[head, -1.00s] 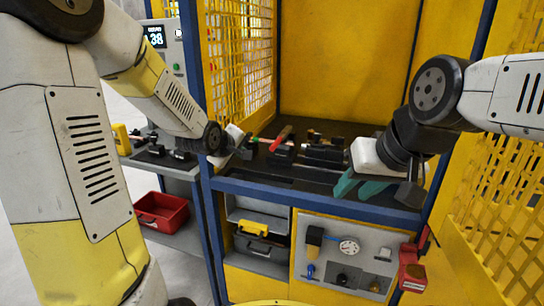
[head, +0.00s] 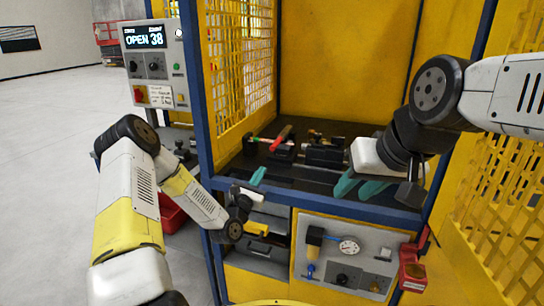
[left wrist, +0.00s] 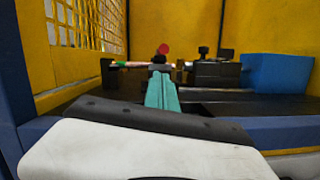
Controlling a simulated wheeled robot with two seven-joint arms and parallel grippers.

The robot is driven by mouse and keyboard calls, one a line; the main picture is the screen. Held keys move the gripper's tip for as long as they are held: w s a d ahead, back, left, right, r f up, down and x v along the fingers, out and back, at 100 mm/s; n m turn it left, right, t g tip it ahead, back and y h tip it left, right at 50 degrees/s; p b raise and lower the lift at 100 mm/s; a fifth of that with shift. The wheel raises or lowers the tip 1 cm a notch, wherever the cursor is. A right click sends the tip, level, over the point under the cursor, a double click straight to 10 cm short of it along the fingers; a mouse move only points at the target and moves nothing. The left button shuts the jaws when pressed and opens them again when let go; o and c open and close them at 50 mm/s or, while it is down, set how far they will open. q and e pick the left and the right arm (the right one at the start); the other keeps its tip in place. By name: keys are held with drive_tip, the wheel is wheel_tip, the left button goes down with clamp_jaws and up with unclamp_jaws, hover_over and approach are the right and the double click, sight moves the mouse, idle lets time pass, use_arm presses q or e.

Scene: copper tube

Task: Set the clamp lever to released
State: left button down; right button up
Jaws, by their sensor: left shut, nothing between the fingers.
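A red-handled lever (head: 282,134) stands up at a slant from the dark fixture on the bench, which I take to be the clamp lever. Its red end (left wrist: 164,49) shows nearly head-on in the left wrist view, just beyond the fingertips. A thinner bar with a green end (head: 258,140) lies left of it. My left gripper (head: 257,176) is shut and empty at the bench's front edge, apart from the lever. Its teal fingers (left wrist: 161,92) lie together in the wrist view, pointing toward the fixture. My right gripper (head: 360,187) is open and empty over the right front of the bench.
Blue posts and yellow mesh (head: 240,60) wall the bench on the left. A control box (head: 152,65) at left reads OPEN 38. A blue block (left wrist: 277,75) sits on the right in the wrist view. Below are a gauge panel (head: 345,260) and a red bin (head: 172,214).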

use_arm(q)
drive_tip(key=x, duration=1)
drive_tip(key=shift+r, duration=0.15)
